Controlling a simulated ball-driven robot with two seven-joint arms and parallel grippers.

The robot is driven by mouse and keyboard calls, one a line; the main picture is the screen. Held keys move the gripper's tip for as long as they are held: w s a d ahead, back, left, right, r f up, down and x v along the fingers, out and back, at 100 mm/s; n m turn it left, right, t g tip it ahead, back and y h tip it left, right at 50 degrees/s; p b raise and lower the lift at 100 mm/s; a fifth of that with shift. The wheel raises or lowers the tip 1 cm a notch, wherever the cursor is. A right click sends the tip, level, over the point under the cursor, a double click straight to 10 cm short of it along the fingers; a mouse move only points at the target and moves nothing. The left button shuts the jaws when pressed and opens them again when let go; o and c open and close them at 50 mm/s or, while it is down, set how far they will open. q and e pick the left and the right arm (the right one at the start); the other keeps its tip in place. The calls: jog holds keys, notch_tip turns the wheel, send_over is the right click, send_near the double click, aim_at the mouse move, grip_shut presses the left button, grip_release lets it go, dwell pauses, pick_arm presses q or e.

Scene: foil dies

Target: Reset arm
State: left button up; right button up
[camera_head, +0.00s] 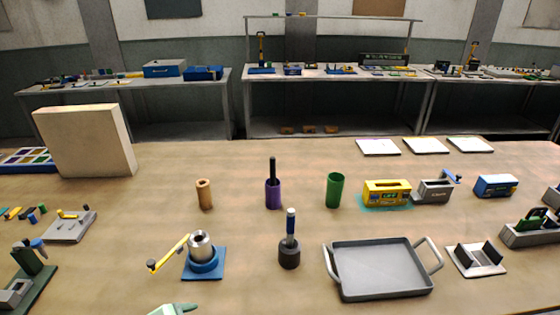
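Neither of my grippers shows in the head view, and no arm of mine can be made out. A device with a metal cylinder on a blue base (205,262) stands at front left of centre. Its yellow lever arm (168,253) slants down to the left and ends in a dark knob. A black cup with a blue-topped handle (289,252) stands upright to its right. Behind them are a brown cylinder (204,195), a purple cup (273,195) with a black rod upright in it, and a green cup (334,190).
A grey two-handled tray (380,272) sits empty at front right. A yellow box (387,193) stands behind it, near a grey device (434,190) and a blue box (495,186). A beige block (85,140) stands back left. A pale green-tipped item is cut off at the bottom edge.

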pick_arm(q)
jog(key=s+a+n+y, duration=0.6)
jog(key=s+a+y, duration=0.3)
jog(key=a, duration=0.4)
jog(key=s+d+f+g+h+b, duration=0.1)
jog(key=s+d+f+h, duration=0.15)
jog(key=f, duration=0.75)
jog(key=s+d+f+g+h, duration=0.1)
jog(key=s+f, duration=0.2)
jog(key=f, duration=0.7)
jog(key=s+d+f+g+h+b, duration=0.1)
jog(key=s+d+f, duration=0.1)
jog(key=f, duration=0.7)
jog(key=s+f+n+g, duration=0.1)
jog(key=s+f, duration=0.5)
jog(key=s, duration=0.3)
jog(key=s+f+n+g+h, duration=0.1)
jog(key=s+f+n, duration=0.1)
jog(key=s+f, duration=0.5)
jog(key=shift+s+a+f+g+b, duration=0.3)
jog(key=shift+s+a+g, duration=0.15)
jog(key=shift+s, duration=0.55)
